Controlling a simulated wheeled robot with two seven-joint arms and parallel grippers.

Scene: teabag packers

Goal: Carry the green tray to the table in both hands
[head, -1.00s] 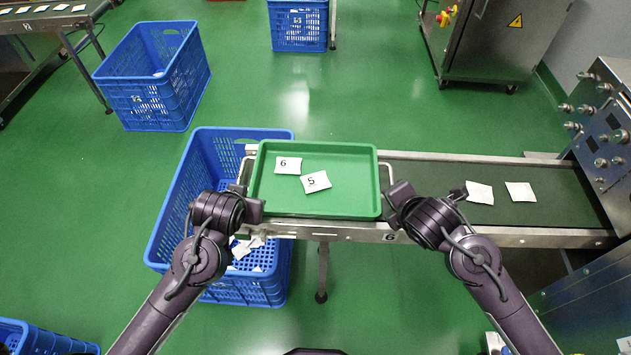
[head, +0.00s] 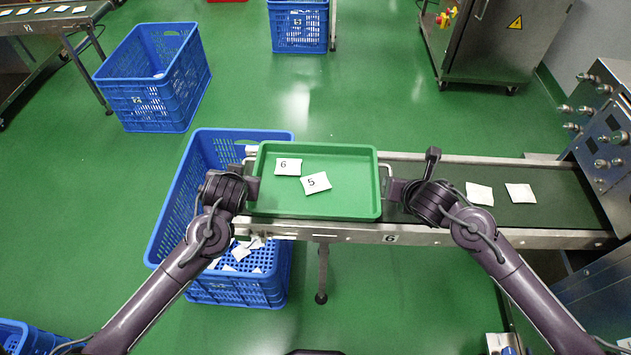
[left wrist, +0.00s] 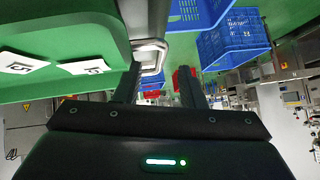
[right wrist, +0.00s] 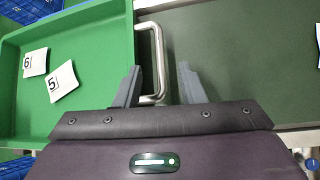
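The green tray (head: 345,182) lies on the near end of the conveyor, with packets numbered 6 (head: 288,167) and 5 (head: 316,183) on its floor. It has a metal handle on each short side. My left gripper (left wrist: 160,70) is open at the left handle (left wrist: 150,48), which shows just ahead of and between its fingers. My right gripper (right wrist: 158,68) is open, with the right handle (right wrist: 158,48) between its fingers. Neither gripper is closed on a handle. In the head view the left handle is partly hidden by my left gripper (head: 250,188).
The conveyor (head: 445,170) runs right, with two white packets (head: 480,194) on its belt. A blue crate (head: 172,205) holding loose packets stands on the floor under my left arm. Another blue crate (head: 150,100) stands further back. Green floor (head: 350,85) is clear beyond the conveyor.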

